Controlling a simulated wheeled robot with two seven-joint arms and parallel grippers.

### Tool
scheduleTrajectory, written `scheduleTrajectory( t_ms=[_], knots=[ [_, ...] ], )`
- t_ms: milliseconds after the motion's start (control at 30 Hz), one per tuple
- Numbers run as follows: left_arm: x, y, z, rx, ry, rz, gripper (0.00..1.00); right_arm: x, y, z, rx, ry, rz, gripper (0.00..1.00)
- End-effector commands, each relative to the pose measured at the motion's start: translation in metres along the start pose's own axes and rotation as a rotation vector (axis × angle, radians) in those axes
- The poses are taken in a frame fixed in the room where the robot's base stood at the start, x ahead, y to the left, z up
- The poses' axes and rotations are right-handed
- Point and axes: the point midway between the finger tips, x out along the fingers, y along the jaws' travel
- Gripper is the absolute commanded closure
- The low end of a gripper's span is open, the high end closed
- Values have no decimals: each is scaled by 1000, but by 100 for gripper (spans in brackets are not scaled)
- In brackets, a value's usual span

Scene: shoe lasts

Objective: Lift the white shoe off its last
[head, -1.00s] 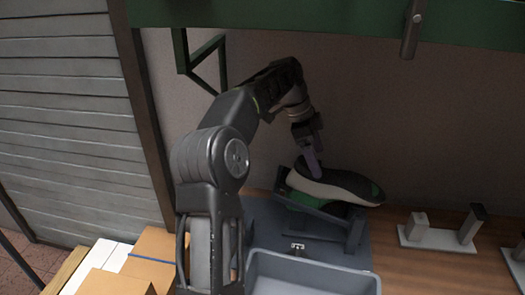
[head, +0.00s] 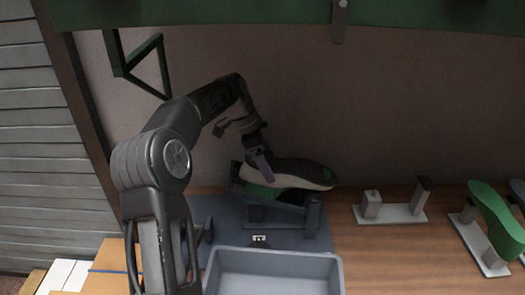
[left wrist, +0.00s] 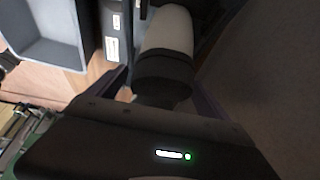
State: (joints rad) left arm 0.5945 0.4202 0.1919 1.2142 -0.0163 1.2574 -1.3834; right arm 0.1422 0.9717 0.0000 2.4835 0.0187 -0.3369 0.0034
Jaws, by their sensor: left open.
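The white shoe (head: 300,178), with a dark upper face, lies lengthwise over a green last (head: 262,190) on a grey stand (head: 312,213) in the head view. Green also shows near its right end. My left gripper (head: 262,164) is at the shoe's left end, one purple finger beside it. In the left wrist view the shoe's pale side (left wrist: 170,32) and dark end (left wrist: 162,72) lie between the spread fingers of my left gripper (left wrist: 160,88). The gripper is open; I cannot tell whether a finger touches the shoe. My right gripper is not in view.
A grey bin (head: 275,256) stands in front of the stand. To the right are an empty white-based holder (head: 392,213) and another with a green last (head: 493,215). A green shelf edge (head: 230,14) hangs above. Cardboard boxes (head: 105,262) are at lower left.

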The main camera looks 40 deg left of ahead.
Motion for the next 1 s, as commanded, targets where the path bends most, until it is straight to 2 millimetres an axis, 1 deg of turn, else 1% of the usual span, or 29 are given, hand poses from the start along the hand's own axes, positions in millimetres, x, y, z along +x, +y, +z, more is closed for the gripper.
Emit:
scheduleTrajectory(
  t_ms=[100,200,467,567,1000],
  knots=[
    [12,0,0,0,0,1,10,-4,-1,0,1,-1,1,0],
    [18,0,0,0,-1,1,10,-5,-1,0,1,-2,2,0],
    [20,0,0,0,0,-1,10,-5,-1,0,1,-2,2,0],
    [20,0,0,0,0,-1,16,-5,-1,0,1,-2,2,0],
    [19,0,0,0,0,-1,52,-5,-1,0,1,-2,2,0]
  ],
)
